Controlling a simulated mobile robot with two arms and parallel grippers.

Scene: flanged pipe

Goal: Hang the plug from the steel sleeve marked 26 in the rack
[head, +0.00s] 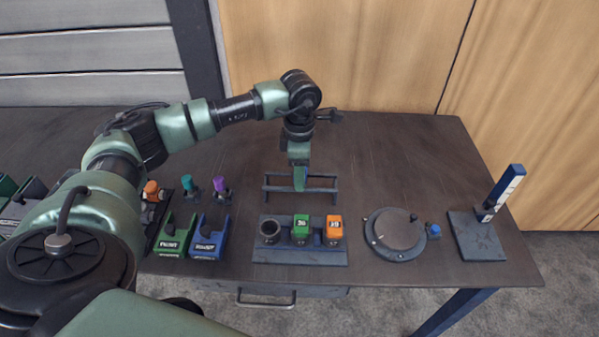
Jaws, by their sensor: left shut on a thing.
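My left gripper (299,180) points down over the dark rack (325,190), a low frame with two long rails. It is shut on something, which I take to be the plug. The gripper hides most of it, and I cannot tell whether it touches the rails. In front, a dark block holds an open grey steel sleeve (266,230) with a dark hollow. A green numbered piece (301,229) and an orange numbered piece (333,230) stand to its right. No number is readable on the steel sleeve. My right gripper is not in view.
A round dark turntable (395,235) and a stand with a blue-and-white post (505,190) are on the right. Green (175,237) and blue (208,238) labelled bins stand left, with teal (188,185) and purple (220,187) pieces behind. The table's back right is clear.

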